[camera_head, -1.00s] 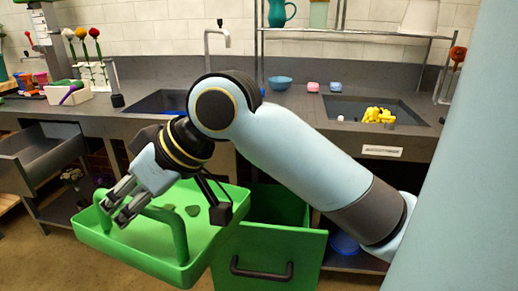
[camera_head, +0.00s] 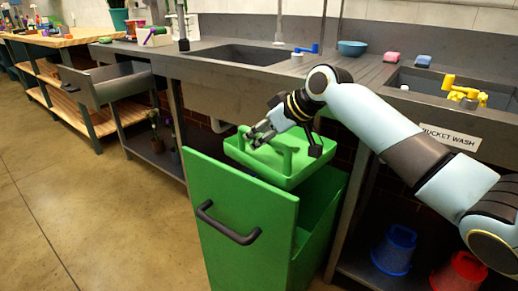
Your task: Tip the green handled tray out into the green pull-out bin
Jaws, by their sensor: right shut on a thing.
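The green handled tray (camera_head: 292,181) hangs in the middle of the camera_head view, roughly level. My right gripper (camera_head: 260,136) is shut on its handle, with the arm reaching in from the right. The green pull-out bin (camera_head: 245,222) stands pulled out below, with its front panel and dark handle facing me. The tray is over or just behind the bin's opening, near the counter edge; the exact overlap is hard to tell. The tray's floor is mostly hidden by its wall, handle and my gripper, so its contents do not show clearly. My left gripper is not in view.
The grey counter (camera_head: 215,66) with its sink runs behind the tray. A second basin (camera_head: 450,90) holds yellow things at the right. A blue bucket (camera_head: 394,250) and a red bucket (camera_head: 461,272) stand under it. Open floor (camera_head: 90,215) lies at the left.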

